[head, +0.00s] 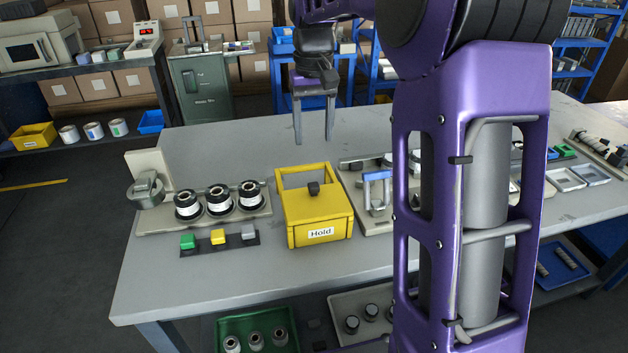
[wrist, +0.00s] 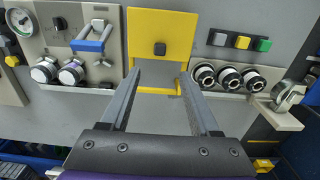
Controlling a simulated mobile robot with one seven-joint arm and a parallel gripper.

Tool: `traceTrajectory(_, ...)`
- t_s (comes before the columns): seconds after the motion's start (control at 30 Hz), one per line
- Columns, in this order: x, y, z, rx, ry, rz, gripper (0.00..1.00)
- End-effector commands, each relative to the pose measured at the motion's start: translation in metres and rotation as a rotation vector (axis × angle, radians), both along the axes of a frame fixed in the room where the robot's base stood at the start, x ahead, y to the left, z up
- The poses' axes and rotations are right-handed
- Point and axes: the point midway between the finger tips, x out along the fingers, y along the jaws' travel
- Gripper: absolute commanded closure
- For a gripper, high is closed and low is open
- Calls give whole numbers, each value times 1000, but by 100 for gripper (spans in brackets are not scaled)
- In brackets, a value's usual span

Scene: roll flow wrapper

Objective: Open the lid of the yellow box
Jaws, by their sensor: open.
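The yellow box (head: 320,218) stands on the grey workbench, with a "Hold" label on its front face. Its yellow lid (head: 315,203) lies flat and closed, with a dark knob on top. A yellow frame or bar stands at the box's far side. In the wrist view the lid (wrist: 160,28) and its dark knob show at the top centre. My gripper (head: 314,140) points down above the bench, behind the box, apart from it. It also shows in the wrist view (wrist: 162,78), with two grey fingers spread and nothing between them.
Left of the box are three black-and-white rolls (head: 219,199) on a plate and green, yellow and grey buttons (head: 218,238). Right of it stands a fixture with a blue handle (head: 377,177). My purple arm hides part of the bench's right side. The bench behind the rolls is clear.

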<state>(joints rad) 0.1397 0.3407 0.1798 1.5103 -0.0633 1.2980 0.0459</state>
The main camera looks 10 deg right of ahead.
Motion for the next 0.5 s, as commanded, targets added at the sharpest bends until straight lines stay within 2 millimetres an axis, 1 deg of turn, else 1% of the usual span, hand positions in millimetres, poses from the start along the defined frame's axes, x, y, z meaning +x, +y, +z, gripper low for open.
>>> traceTrajectory(0.03,-1,0,-16,0,4,0,38)
traceTrajectory(0.3,-1,0,-75,2,2,-1,38)
traceTrajectory(0.5,0,0,-109,1,2,-2,38)
